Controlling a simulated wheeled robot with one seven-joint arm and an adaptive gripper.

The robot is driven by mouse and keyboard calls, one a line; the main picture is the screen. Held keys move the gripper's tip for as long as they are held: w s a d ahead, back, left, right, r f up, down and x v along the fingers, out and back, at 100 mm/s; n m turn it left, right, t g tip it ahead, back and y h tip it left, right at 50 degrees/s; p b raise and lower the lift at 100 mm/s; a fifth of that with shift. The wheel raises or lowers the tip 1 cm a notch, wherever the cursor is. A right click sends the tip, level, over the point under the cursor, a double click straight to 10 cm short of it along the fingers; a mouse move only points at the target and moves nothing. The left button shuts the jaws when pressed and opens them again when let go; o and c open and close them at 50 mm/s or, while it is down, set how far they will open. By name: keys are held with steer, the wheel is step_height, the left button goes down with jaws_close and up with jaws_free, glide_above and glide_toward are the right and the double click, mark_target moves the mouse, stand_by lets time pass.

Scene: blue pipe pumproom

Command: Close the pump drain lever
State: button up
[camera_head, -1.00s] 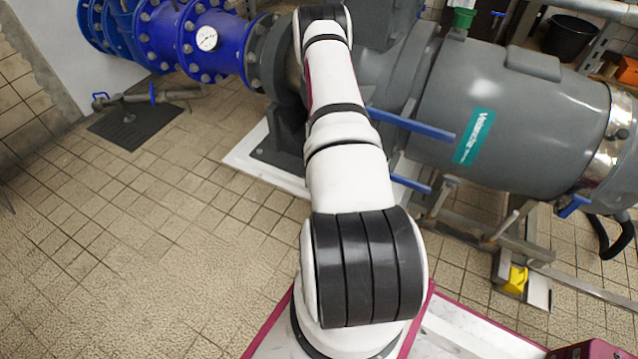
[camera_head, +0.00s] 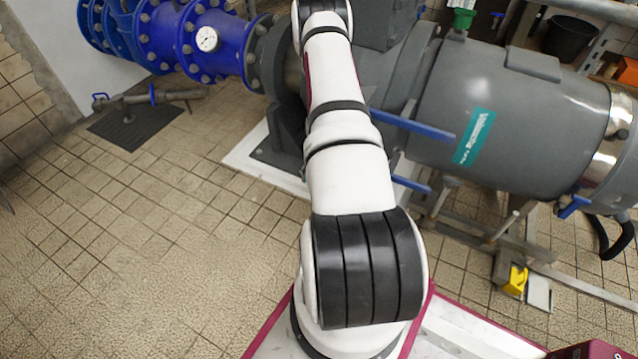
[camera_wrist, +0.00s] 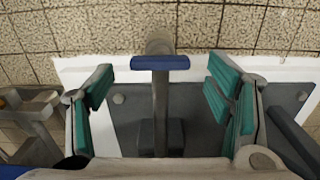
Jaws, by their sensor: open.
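A blue lever handle (camera_wrist: 160,62) sits between the fingers of my gripper (camera_wrist: 163,74) in the wrist view. It lies crosswise at the end of a grey pipe or stem. The two green-padded fingers are open, one to each side, with a clear gap between each and the handle. In the head view my gripper is hidden behind my white arm. There, two blue levers stick out to the right of the arm, an upper one (camera_head: 415,125) and a lower one (camera_head: 412,185). I cannot tell which lever, if either, is the one between my fingers.
A grey pump motor (camera_head: 510,115) fills the right side, above a metal frame (camera_head: 480,230). Blue flanged pipes (camera_head: 190,40) run at the upper left, with a floor drain (camera_head: 130,125) below. The tiled floor (camera_head: 150,250) at left is clear.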

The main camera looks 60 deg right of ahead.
step_height(320, 180, up, 10)
stand_by(0.3)
stand_by(0.5)
